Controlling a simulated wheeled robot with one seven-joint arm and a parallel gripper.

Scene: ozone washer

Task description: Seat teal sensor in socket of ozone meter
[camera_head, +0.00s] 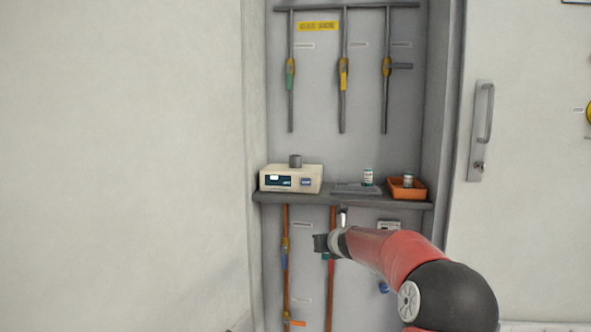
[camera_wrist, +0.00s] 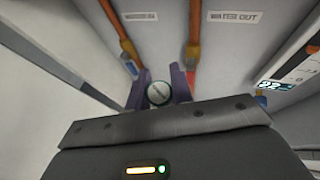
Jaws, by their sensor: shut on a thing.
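The ozone meter (camera_head: 290,181) is a cream box with a dark display at the left end of the shelf. A grey cylindrical socket (camera_head: 295,161) stands on its top. My gripper (camera_head: 325,242) is below the shelf, lower than the meter and a little to its right. In the wrist view its fingers (camera_wrist: 159,95) are shut on a round thing with a pale top and teal rim, taken as the teal sensor (camera_wrist: 159,93). Only its end face shows there; the fingers hide its sides. I cannot make it out in the head view.
The grey shelf (camera_head: 345,200) juts out above my gripper. On it are a teal-labelled vial (camera_head: 368,177) on a grey tray (camera_head: 350,189) and an orange bin (camera_head: 407,194) holding another vial (camera_head: 408,180). Orange pipes (camera_head: 285,222) with valves run down the wall below.

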